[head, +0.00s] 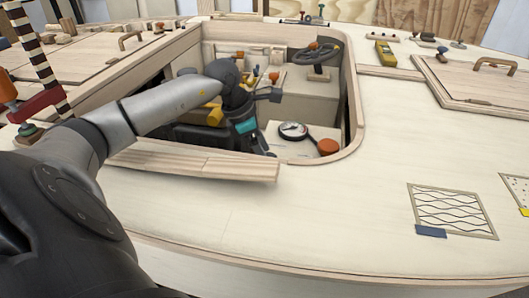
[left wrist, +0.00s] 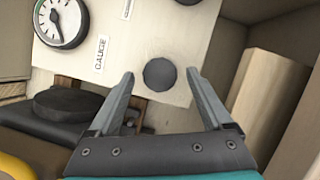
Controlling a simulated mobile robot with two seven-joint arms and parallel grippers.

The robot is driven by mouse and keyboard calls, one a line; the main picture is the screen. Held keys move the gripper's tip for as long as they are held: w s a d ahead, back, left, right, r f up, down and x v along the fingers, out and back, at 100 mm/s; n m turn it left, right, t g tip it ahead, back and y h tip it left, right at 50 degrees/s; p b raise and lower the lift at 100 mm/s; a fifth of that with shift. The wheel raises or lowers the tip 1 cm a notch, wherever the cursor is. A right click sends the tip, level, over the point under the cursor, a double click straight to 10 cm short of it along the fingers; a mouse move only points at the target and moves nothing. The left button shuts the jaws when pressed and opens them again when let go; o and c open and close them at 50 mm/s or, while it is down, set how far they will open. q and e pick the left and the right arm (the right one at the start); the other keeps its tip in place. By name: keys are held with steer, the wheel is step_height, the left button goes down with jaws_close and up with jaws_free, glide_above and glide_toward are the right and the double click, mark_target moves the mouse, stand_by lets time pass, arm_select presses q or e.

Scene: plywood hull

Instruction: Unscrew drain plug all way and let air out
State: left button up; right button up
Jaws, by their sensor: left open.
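My left gripper (left wrist: 160,74) is open in the left wrist view, one finger on each side of a dark round knob (left wrist: 159,75). The knob sits by the lower edge of a pale panel (left wrist: 140,45) that carries a gauge (left wrist: 61,22). It may be the drain plug; no label for it is readable. I cannot tell whether the fingers touch it. In the head view my left arm reaches into the square cockpit opening, and the gauge (head: 293,130) shows to the right of the gripper. The gripper's own body hides the knob there. My right gripper is not in view.
An orange knob (head: 328,147) stands right of the gauge. A steering wheel (head: 316,54) is at the back of the opening. A loose plank (head: 200,164) lies along its front edge. A hatch (head: 480,82) is on the right deck. The front deck is mostly clear.

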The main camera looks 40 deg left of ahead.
arm_select(q)
jaws_close()
stand_by(0.7)
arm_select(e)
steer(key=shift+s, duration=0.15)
